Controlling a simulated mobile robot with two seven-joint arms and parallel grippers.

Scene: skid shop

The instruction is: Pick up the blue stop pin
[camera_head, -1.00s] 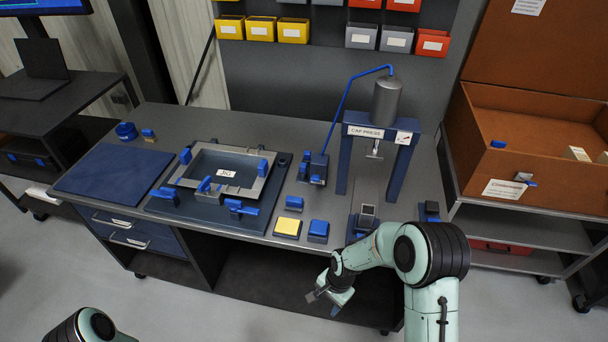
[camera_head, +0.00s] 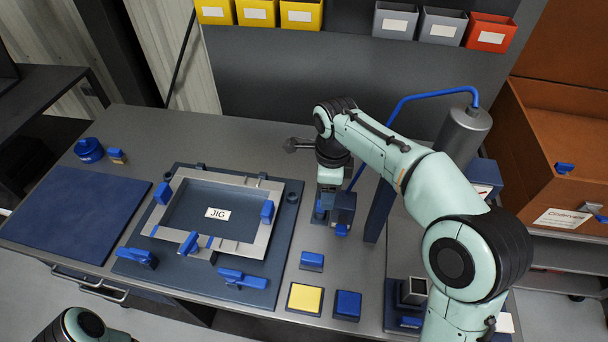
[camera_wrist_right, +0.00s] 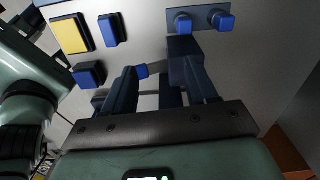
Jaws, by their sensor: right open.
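Two blue pin-like knobs stand side by side on a small grey plate in the right wrist view, a left one (camera_wrist_right: 183,23) and a right one (camera_wrist_right: 222,20). I cannot tell for sure which is the stop pin. In the head view the right gripper (camera_head: 326,208) reaches down beside the dark block (camera_head: 343,208) and mostly hides the knobs. My left gripper is out of view.
The jig (camera_head: 260,236) with blue clamps lies left of the right gripper. A small blue block (camera_head: 312,261), a yellow pad (camera_head: 305,298) and a blue pad (camera_head: 347,305) lie nearer the front. The press cylinder (camera_head: 463,135) stands behind my right arm. A blue mat (camera_head: 75,215) lies at left.

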